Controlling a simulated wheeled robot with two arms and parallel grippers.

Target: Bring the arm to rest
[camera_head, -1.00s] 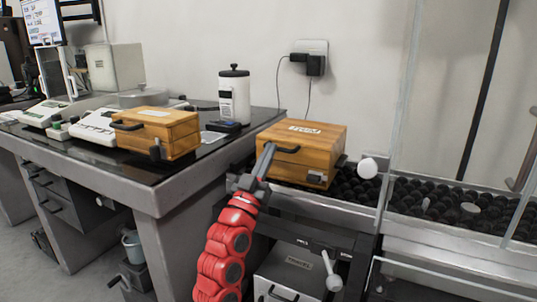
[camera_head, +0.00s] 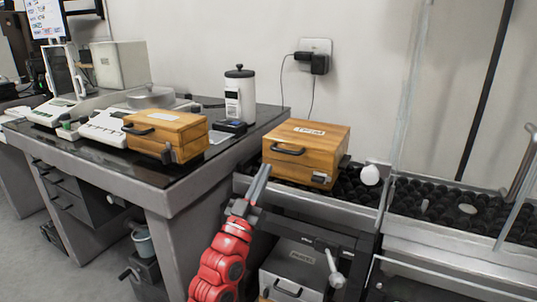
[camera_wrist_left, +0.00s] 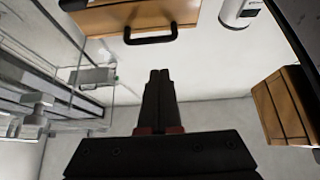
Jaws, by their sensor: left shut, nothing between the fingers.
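My left gripper (camera_head: 259,184) is shut and empty, on a red arm that comes up from the bottom of the head view. Its fingertips point up, just below and left of the wooden box (camera_head: 304,152) with a black handle and a label on its lid. The fingers look apart from that box. In the left wrist view the closed fingers (camera_wrist_left: 160,75) show in the middle, with a black box handle (camera_wrist_left: 150,34) beyond them. My right gripper is in neither view.
A second wooden box (camera_head: 166,136) sits on the dark table (camera_head: 172,178) at left, near a white canister (camera_head: 239,97) and balances. The box near my gripper rests on a bed of black rollers (camera_head: 411,197). A clear upright panel (camera_head: 405,100) stands right of it.

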